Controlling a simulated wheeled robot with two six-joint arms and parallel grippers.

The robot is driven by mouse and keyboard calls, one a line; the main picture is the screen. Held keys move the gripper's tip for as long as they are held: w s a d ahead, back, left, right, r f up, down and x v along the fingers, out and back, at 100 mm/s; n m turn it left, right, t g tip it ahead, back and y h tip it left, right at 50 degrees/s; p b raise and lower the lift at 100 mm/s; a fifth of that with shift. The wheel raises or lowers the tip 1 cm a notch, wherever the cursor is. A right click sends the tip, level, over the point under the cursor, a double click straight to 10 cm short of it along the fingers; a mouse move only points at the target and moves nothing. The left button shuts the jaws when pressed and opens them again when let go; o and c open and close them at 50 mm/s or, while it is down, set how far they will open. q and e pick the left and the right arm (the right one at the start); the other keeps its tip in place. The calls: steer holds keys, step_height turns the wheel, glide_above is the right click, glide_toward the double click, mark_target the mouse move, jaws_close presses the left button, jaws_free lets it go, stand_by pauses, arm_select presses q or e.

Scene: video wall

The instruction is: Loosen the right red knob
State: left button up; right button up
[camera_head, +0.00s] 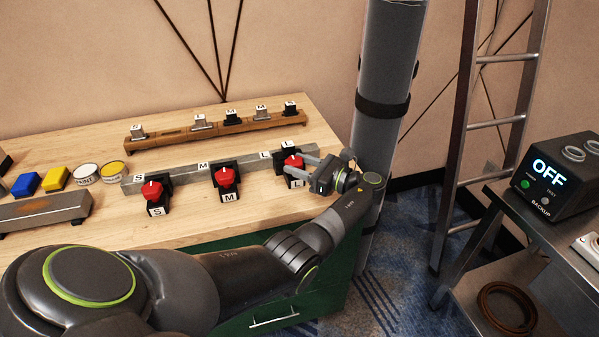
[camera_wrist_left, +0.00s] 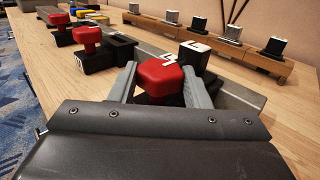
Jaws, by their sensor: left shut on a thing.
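Three red knobs on black clamps sit along a grey metal bar (camera_head: 190,176) on the wooden table. The right red knob (camera_head: 293,162), by the L labels, is between the fingers of my left gripper (camera_head: 306,167), which is shut on it. In the left wrist view the same red knob (camera_wrist_left: 160,77) sits between both grey fingers of the left gripper (camera_wrist_left: 158,88). The middle red knob (camera_head: 225,178) and the left red knob (camera_head: 151,190) stand free. My right gripper is not in view.
A wooden rack (camera_head: 215,125) with several labelled pieces stands behind the bar. Blue and yellow blocks and two round tins (camera_head: 86,173) are at the left. A grey column (camera_head: 388,80), a ladder (camera_head: 470,130) and a cart with an OFF box (camera_head: 553,175) are right.

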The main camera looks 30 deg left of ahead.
arm_select(q)
steer(key=shift+r, duration=0.1)
stand_by(0.4)
steer(key=o, duration=1)
